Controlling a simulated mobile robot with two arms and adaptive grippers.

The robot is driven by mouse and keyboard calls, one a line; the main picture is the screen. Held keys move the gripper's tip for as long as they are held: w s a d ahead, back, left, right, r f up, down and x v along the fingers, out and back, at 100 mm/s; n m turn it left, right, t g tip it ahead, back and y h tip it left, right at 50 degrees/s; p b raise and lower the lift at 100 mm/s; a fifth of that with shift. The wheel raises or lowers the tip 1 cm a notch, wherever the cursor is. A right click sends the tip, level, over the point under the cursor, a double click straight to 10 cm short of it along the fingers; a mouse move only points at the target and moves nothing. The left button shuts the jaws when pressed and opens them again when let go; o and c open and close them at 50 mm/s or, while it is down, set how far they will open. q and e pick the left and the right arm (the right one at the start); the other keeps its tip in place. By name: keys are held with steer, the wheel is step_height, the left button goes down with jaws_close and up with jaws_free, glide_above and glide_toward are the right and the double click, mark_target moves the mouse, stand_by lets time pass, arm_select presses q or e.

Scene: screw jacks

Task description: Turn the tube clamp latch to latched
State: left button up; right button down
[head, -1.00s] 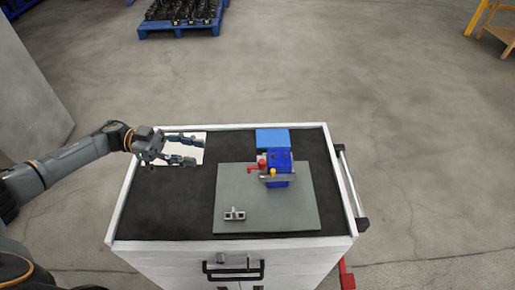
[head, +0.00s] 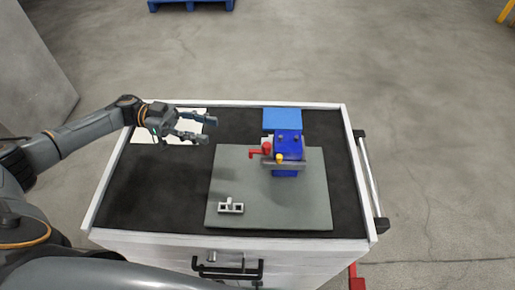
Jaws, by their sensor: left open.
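The blue fixture (head: 288,149) stands on a grey plate (head: 228,176) on the cart top. A red latch (head: 258,152) sits at its left side, with a short arm pointing left. A yellow knob (head: 279,157) is at its front, by a grey bar. Which of these parts is the tube clamp latch is too small to tell for sure; the red one looks like a lever. My left gripper (head: 211,129) is open and empty, above the cart's left back part, left of the red latch and apart from it. My right gripper is not in view.
A blue block (head: 282,119) lies behind the fixture. A small grey bracket (head: 231,207) is on the plate's front left. A white sheet (head: 149,136) lies under my left gripper. The black mat (head: 150,190) is clear at left. The cart has a raised white rim.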

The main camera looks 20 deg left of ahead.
mark_target(260, 151)
arm_select(q)
steer(key=d+p, duration=0.1)
steer(key=d, duration=0.3)
steer(key=d+p, duration=0.2)
steer(key=d, duration=0.3)
steer(key=d+p, duration=0.2)
steer(key=d, duration=0.2)
steer(key=shift+w+d+f, duration=0.15)
steer(key=shift+d+f, duration=0.2)
steer(key=shift+d, duration=0.05)
steer(key=shift+c, duration=0.3)
jaws_close()
